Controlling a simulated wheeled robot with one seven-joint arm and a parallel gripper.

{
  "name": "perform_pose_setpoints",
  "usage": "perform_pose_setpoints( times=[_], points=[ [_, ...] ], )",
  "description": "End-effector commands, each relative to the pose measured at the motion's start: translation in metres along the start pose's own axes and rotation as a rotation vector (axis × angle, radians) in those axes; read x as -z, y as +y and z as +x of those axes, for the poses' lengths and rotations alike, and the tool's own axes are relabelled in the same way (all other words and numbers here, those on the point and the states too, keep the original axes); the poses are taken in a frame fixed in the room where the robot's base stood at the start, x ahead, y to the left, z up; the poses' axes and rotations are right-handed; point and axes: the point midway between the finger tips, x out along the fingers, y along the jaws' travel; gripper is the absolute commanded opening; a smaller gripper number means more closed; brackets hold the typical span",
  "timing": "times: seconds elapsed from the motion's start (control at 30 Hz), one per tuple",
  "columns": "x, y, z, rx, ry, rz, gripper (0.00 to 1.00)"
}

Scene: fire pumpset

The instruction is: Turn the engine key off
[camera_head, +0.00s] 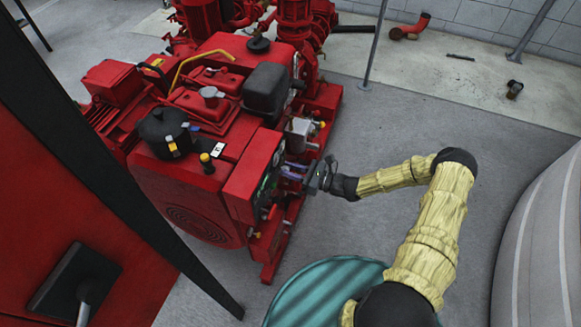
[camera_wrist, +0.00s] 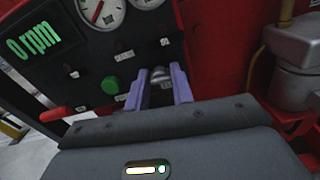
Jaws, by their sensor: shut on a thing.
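The engine key (camera_wrist: 159,75) shows in the wrist view as a small grey metal piece on the black control panel (camera_wrist: 88,88). My gripper (camera_wrist: 161,72) has its two purple fingers on either side of the key and is shut on it. The fingers hide part of the key and its lock. In the head view my gripper (camera_head: 284,170) reaches from the right to the panel side of the red engine (camera_head: 185,180). The key is too small to make out there.
The panel has a green button (camera_wrist: 110,85), round gauges (camera_wrist: 103,12) and a display (camera_wrist: 36,42) reading 0 rpm. A red lever (camera_wrist: 53,114) sticks out at the lower left. A dark post (camera_head: 110,170) stands at the left.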

Motion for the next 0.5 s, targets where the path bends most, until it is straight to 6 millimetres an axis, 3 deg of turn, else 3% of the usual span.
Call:
perform_pose_setpoints(
  times=[0.5],
  points=[
    [0.0021,0.0001,-0.0019,0.0,0.005,-0.123,0.01]
  ],
)
